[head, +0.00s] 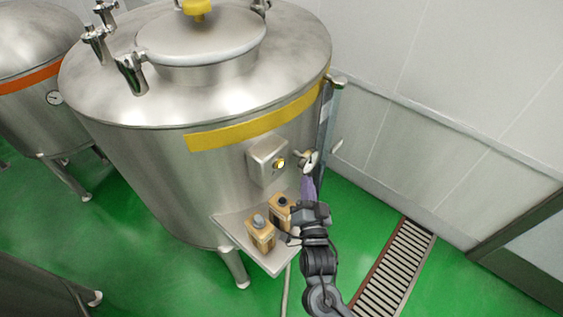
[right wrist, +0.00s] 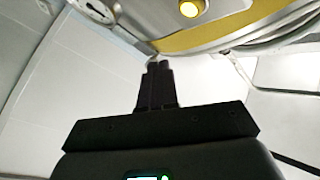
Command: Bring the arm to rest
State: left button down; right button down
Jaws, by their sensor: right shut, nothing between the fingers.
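My right gripper (head: 307,190) is in front of the steel tank, just right of the small shelf and below the round fitting. In the right wrist view its two dark fingers (right wrist: 158,75) are together with nothing between them. My left gripper does not show in either view.
The steel tank (head: 170,165) with a yellow band carries a control box (head: 267,160) with a lit yellow button, also in the right wrist view (right wrist: 190,9). The shelf (head: 236,233) holds two tan cartons (head: 260,236) (head: 279,209). A floor drain (head: 398,262) lies right.

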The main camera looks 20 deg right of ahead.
jog(key=shift+s+d, duration=0.2)
jog(key=shift+s, duration=0.1)
jog(key=s+d+f+n+g+y+p, duration=0.1)
jog(key=s+d+f+g+p, duration=0.1)
jog(key=s+f+g, duration=0.3)
jog(key=s+d+f+n+y+p, duration=0.1)
jog(key=s+d+f+p, duration=0.1)
jog(key=s, duration=0.5)
jog(key=s+f+n+g+y, duration=0.2)
jog(key=s+n+g, duration=0.7)
jog(key=s, duration=0.6)
jog(key=shift+s+a+f+n+g, duration=0.2)
jog(key=shift+s+n+g, duration=0.15)
jog(key=shift+g, duration=0.45)
